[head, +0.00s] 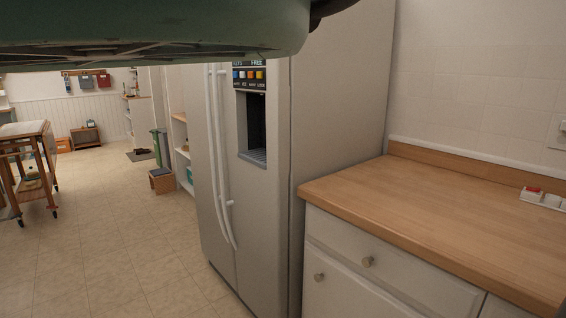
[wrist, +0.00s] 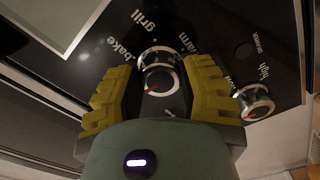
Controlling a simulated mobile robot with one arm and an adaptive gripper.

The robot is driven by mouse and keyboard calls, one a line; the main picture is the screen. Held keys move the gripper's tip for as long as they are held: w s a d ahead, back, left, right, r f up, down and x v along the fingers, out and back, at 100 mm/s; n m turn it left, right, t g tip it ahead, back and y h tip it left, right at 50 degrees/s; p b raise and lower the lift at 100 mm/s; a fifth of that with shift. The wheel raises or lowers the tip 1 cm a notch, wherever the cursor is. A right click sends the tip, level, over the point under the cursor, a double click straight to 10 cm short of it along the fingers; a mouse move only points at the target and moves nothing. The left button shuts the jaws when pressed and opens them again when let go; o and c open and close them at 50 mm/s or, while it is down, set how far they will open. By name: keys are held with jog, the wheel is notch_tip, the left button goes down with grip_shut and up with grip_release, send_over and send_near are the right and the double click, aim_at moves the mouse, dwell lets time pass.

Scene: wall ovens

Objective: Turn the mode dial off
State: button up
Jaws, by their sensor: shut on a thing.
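The mode dial (wrist: 160,79) is a round knob with a silver rim and a dark face, on a black glossy panel in the wrist view. White words "bake", "grill" and "warm" are printed around it. Its red mark points to the lower left of the picture. My gripper (wrist: 160,68) has ridged yellow fingers, one on each side of this dial, and is shut on it. The lower part of the panel behind my gripper is hidden. The dial and my gripper do not show in the head view.
A second knob (wrist: 256,103) with a red mark sits to the right, near the word "high". A light-framed panel (wrist: 52,22) is at upper left. The head view shows a fridge (head: 340,110), a wooden counter (head: 440,205) and open tiled floor (head: 110,235) at left.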

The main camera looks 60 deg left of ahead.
jog(key=shift+f, duration=0.15)
dwell(0.3)
jog(key=o, duration=1.3)
jog(key=shift+c, duration=0.2)
jog(key=a, duration=1.2)
jog(key=shift+s, duration=0.45)
